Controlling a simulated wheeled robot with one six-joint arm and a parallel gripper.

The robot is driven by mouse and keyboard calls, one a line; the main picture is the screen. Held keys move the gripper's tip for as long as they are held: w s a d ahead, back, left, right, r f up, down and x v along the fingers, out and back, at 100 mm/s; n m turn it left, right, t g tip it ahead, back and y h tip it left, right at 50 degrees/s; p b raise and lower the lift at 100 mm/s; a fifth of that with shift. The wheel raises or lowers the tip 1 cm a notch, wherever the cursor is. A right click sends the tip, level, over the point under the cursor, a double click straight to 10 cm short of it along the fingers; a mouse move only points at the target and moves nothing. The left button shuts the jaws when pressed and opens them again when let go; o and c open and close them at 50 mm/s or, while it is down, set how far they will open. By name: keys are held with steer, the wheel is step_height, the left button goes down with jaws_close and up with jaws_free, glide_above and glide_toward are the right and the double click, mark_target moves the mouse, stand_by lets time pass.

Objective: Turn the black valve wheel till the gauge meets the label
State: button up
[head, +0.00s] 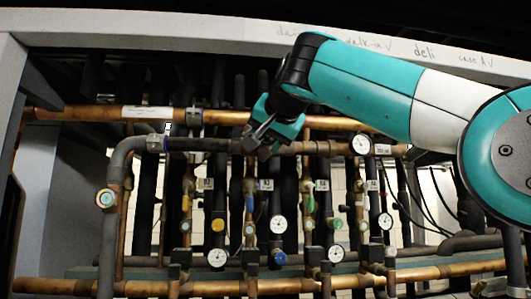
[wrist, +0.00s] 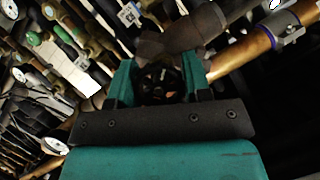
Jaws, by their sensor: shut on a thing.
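In the wrist view the black valve wheel (wrist: 160,82) sits between the two teal fingers of my gripper (wrist: 158,78), which is shut on it. In the head view my gripper (head: 258,137) reaches down to the upper dark pipe, and the wheel cannot be made out there. A round white gauge (head: 361,145) is on the upper pipe to the right, with a small white label (head: 383,150) beside it. Other white gauges hang lower, such as one at the middle (head: 278,224). The needles are too small to read, and which gauge belongs to this wheel cannot be told.
A copper pipe (head: 70,114) with a long white label (head: 148,112) runs behind my gripper. Vertical pipes with small valves and tags (head: 266,184) stand close below. A blue knob (head: 278,257) and a yellow knob (head: 217,225) are lower down. A pale beam (head: 150,32) crosses above.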

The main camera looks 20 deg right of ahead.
steer(key=m+y+b, duration=0.1)
steer(key=b, duration=0.1)
steer(key=m+t+b, duration=0.1)
steer(key=m+b, duration=0.1)
steer(key=shift+f+y+b, duration=0.3)
steer(key=shift+y+b, duration=0.05)
steer(key=shift+y, duration=0.05)
steer(key=shift+r+m+t+y+b, duration=0.2)
steer(key=shift+m+t+y+b, duration=0.4)
steer(key=shift+m+b, duration=1)
steer(key=shift+m, duration=0.3)
steer(key=o, duration=0.9)
steer(key=shift+r, duration=0.1)
steer(key=shift+s, duration=0.1)
